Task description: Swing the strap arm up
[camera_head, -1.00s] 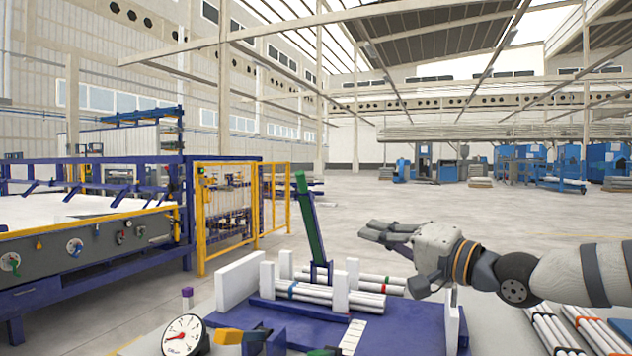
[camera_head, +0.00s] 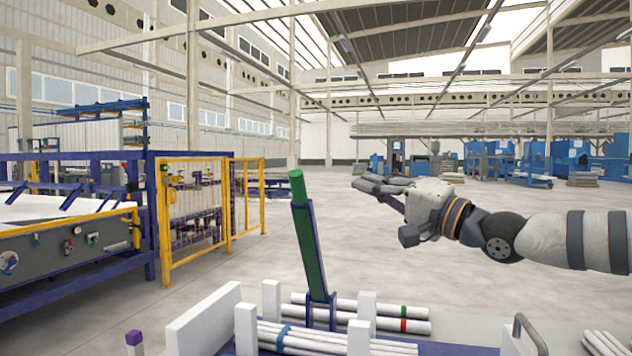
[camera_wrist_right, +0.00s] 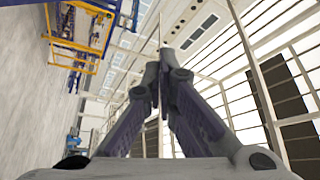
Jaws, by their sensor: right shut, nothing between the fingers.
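The strap arm (camera_head: 309,245) is a long bar with a green face and a blue-purple frame. It stands raised, leaning a little to the left at its top, above the pipe rack. My right gripper (camera_head: 366,185) is to the right of the strap arm's upper end, pointing left, with a gap between them in the head view. Its fingers are shut and empty; the right wrist view shows the fingertips (camera_wrist_right: 160,62) together with the building beyond. My left gripper is not in view.
White pipes (camera_head: 370,311) with coloured bands lie between white uprights (camera_head: 271,300) at the strap arm's foot. A yellow fence (camera_head: 195,215) stands on the left. More pipes (camera_head: 603,343) lie at lower right. The floor behind is clear.

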